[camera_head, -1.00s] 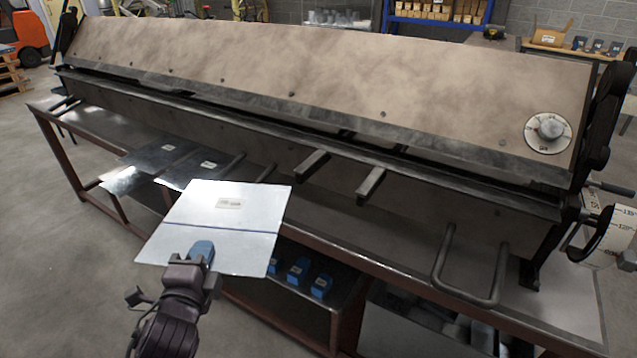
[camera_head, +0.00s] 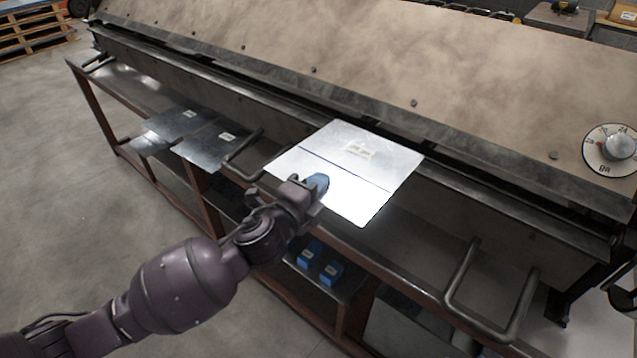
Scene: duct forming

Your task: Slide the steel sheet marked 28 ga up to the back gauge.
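A bright steel sheet (camera_head: 330,199) with a dark line across it and a small label is held in front of the long brake. The label is too small to read. My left gripper (camera_head: 308,192) is shut on a blue block (camera_head: 318,182) at the sheet's near edge. The sheet's far edge overlaps the brake's front slot (camera_head: 452,176) in the view; I cannot tell how far in it is. The back gauge is not visible behind the brake's sloped cover (camera_head: 370,62). My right gripper is not in view.
Darker labelled sheets (camera_head: 205,152) lie on the bench's left side. Bar handles (camera_head: 462,275) stick out from the brake's front. Blue blocks (camera_head: 331,272) sit on the lower shelf (camera_head: 345,288). A dial (camera_head: 612,148) is on the right. Open floor lies at left.

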